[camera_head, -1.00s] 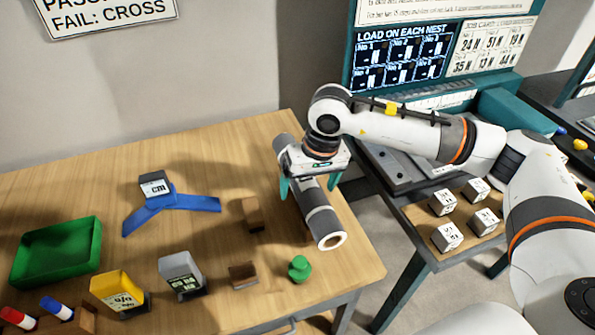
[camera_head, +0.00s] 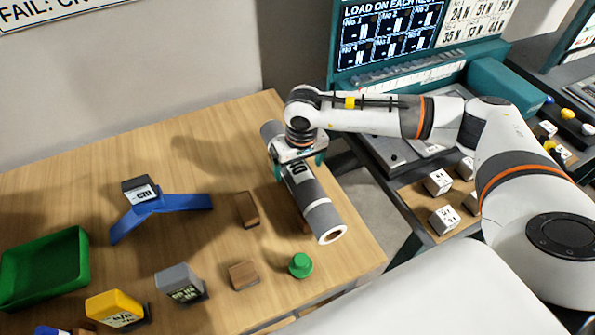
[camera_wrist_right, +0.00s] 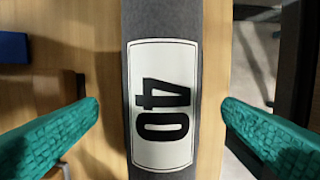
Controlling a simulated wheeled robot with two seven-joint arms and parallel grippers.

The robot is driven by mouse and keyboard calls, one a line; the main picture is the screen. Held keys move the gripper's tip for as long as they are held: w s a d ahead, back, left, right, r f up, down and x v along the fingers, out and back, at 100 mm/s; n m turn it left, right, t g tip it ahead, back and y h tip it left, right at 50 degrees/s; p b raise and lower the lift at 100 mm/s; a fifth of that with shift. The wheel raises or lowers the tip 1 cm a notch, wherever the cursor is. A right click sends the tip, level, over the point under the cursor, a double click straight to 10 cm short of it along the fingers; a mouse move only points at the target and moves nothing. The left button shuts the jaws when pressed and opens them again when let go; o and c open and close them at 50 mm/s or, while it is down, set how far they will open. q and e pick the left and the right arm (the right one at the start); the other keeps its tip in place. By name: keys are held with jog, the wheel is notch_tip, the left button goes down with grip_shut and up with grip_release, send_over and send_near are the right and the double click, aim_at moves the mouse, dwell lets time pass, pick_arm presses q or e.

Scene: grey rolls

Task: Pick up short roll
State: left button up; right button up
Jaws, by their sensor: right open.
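A grey roll (camera_head: 313,198) with pale end bands and a white label marked 40 lies lengthwise near the right edge of the wooden table. It is the only roll I can make out. My right gripper (camera_head: 299,166) is over the far half of the roll, open, one teal finger on each side. In the right wrist view the roll (camera_wrist_right: 161,28) runs between the open fingers of the gripper (camera_wrist_right: 160,110), with a gap on both sides. My left gripper is not in view.
On the wooden table (camera_head: 205,235) are wooden blocks (camera_head: 243,275), a green knobbed piece (camera_head: 300,265), a blue three-armed stand (camera_head: 160,205), a green tray (camera_head: 84,262), a yellow block (camera_head: 112,306) and a grey block (camera_head: 178,280). Labelled white cubes (camera_head: 438,182) sit right, beyond a gap.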

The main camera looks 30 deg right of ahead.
aim_at(298, 167)
jog(key=f, duration=0.2)
jog(key=f+p, duration=0.1)
jog(key=f, duration=0.1)
jog(key=shift+w+d, duration=0.15)
jog(key=shift+w, duration=0.15)
jog(key=c, duration=1.2)
